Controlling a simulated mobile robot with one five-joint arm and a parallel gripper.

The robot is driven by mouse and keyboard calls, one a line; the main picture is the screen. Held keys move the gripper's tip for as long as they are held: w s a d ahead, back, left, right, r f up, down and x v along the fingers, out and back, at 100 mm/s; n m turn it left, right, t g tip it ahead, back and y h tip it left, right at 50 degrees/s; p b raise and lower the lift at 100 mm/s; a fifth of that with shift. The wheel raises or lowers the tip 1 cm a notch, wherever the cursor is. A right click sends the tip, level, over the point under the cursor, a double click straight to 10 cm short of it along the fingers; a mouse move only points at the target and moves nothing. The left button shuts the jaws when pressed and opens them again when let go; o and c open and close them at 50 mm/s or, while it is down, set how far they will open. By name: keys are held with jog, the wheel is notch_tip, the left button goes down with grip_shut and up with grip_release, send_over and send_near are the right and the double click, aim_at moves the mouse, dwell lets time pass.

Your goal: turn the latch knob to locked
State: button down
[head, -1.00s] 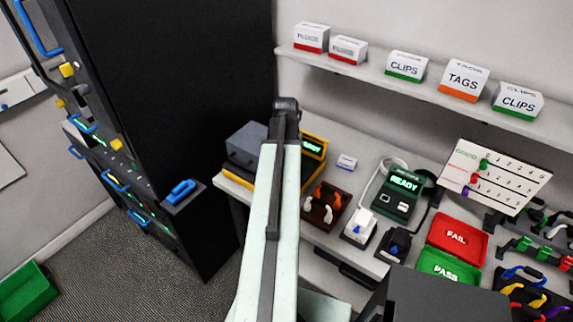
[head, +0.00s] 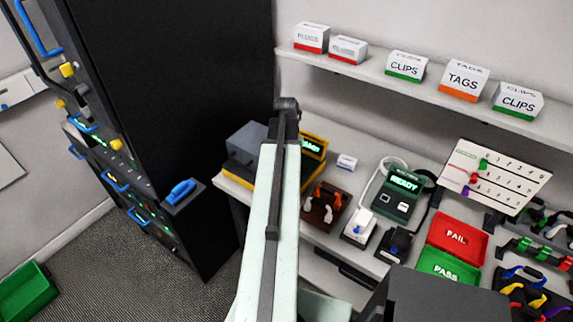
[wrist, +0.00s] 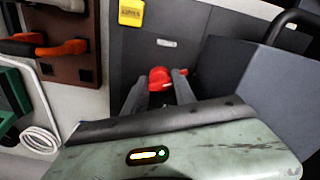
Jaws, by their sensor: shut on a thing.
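The red latch knob (wrist: 160,76) sits on a dark grey panel (wrist: 205,22) in the wrist view. My gripper (wrist: 161,84) is shut on the knob, with one dark finger on each side of it. The knob looks turned partly sideways, with its red end pointing right. A small white mark (wrist: 166,43) is on the panel above it. A yellow label (wrist: 131,12) is at the panel's upper left. In the head view my arm hides the knob and the gripper's fingertips.
A grey box (head: 246,143) stands beside my arm on the bench. A brown rack with orange and white handles (head: 322,207) is to its right. Red (head: 440,225) and green (head: 430,262) trays lie farther right. A tall black cabinet (head: 165,80) stands at left.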

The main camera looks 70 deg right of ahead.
jog(key=m, duration=0.4)
jog(key=shift+m, duration=0.3)
dwell(0.3)
jog(key=c, duration=1)
grip_release()
jog(key=shift+s, duration=0.1)
notch_tip(320, 180, up, 8)
jog(key=p, duration=0.8)
jog(key=shift+f, duration=0.15)
